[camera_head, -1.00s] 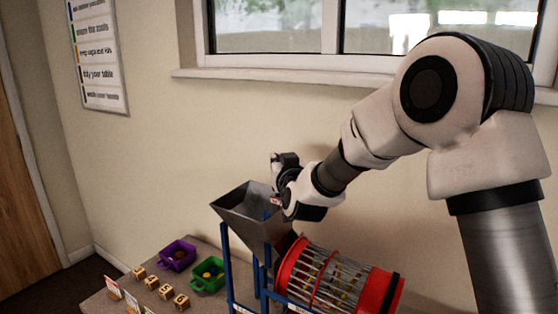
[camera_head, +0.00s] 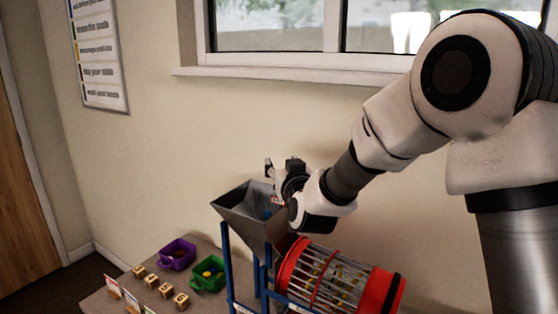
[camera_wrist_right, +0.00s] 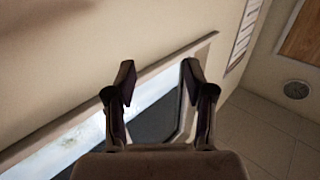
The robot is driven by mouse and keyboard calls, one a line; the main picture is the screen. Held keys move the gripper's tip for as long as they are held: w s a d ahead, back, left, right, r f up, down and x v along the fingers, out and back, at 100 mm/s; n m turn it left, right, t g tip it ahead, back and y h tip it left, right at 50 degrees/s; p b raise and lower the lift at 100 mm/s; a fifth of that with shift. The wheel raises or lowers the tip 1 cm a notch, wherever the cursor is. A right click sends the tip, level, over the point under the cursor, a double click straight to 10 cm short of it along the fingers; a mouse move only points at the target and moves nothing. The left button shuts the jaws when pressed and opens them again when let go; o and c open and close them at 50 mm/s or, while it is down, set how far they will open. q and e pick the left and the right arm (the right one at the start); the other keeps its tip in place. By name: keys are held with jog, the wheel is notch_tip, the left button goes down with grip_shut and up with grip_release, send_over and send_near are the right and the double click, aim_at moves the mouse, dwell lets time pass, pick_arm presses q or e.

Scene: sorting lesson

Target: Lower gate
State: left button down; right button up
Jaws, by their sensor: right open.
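A grey metal hopper (camera_head: 240,212) stands on a blue frame (camera_head: 228,262). A red-ended wire drum (camera_head: 385,292) lies tilted beside it, with small yellowish pieces inside. I cannot make out a gate; the lower part of the hopper is partly hidden by the frame and drum. My right gripper (camera_head: 279,166) is above the hopper's back right rim, apart from the drum. In the right wrist view its fingers (camera_wrist_right: 158,80) are spread with nothing between them. My left gripper is not in view. A small blue patch (camera_head: 267,214) shows inside the hopper.
A purple bin (camera_head: 163,262) and a green bin (camera_head: 198,285) stand on the table (camera_head: 212,245) left of the hopper. Several wooden blocks (camera_head: 151,282) and small cards (camera_head: 113,287) stand at front left. The wall (camera_head: 160,150) and window sill (camera_head: 290,75) are behind.

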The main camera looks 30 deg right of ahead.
jog(key=v, duration=0.8)
jog(key=shift+s, duration=0.3)
jog(key=shift+a+r, duration=0.1)
jog(key=shift+r, duration=0.05)
